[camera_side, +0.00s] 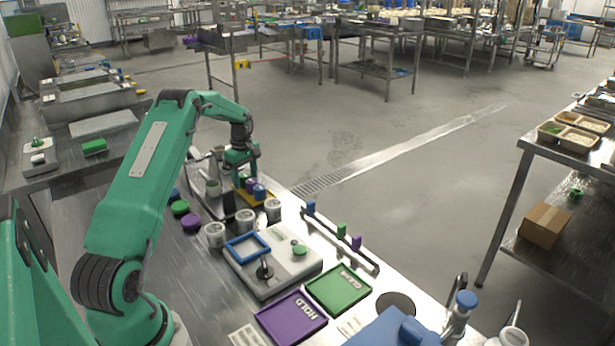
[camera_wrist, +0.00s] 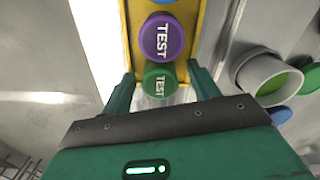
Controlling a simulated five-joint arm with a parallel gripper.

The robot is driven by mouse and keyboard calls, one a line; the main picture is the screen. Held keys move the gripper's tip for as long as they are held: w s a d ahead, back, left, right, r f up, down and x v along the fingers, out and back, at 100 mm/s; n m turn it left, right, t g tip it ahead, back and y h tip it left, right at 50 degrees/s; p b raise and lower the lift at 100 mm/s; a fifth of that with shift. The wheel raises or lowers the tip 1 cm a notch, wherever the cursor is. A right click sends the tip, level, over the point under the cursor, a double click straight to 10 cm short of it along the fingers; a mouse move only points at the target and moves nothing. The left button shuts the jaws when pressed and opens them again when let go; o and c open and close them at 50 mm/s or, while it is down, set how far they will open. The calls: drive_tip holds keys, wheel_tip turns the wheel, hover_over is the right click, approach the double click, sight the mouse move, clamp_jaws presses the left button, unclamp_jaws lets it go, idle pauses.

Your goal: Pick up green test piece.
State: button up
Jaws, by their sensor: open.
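The green test piece (camera_wrist: 160,80), a round piece marked TEST, is in the wrist view at the near end of a row on a yellow tray (camera_wrist: 203,25). The fingers of my gripper (camera_wrist: 163,82) are open, one on each side of it, with gaps showing. A purple test piece (camera_wrist: 162,36) sits just beyond it, and a blue piece (camera_wrist: 163,2) is cut off at the top edge. In the side view, my gripper (camera_side: 240,172) is low at the tray's far end. The purple (camera_side: 251,185) and blue (camera_side: 260,192) pieces show there; the green one is not clearly visible.
Metal cups (camera_side: 246,221) stand in front of the tray. A grey device with a blue frame (camera_side: 247,247), a purple HOLD tray (camera_side: 291,317) and a green tray (camera_side: 338,289) are nearer. A rail (camera_side: 340,246) with small blocks runs along the right edge.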

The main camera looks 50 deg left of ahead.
sight(245, 174)
drive_tip(key=c, duration=1.1)
drive_tip(key=shift+r, duration=0.1)
drive_tip(key=shift+r, duration=0.35)
wheel_tip(245, 174, up, 3)
drive_tip(key=shift+w+d+r, duration=0.4)
drive_tip(key=shift+d+r, duration=0.8)
drive_tip(key=shift+d, duration=0.7)
drive_tip(key=shift+w+d+r, duration=0.35)
drive_tip(key=shift+d+r, duration=0.85)
drive_tip(key=shift+d, duration=0.7)
drive_tip(key=shift+w+d+r, duration=0.4)
drive_tip(key=shift+d+r, duration=0.8)
drive_tip(key=shift+d, duration=0.7)
drive_tip(key=shift+d, duration=0.1)
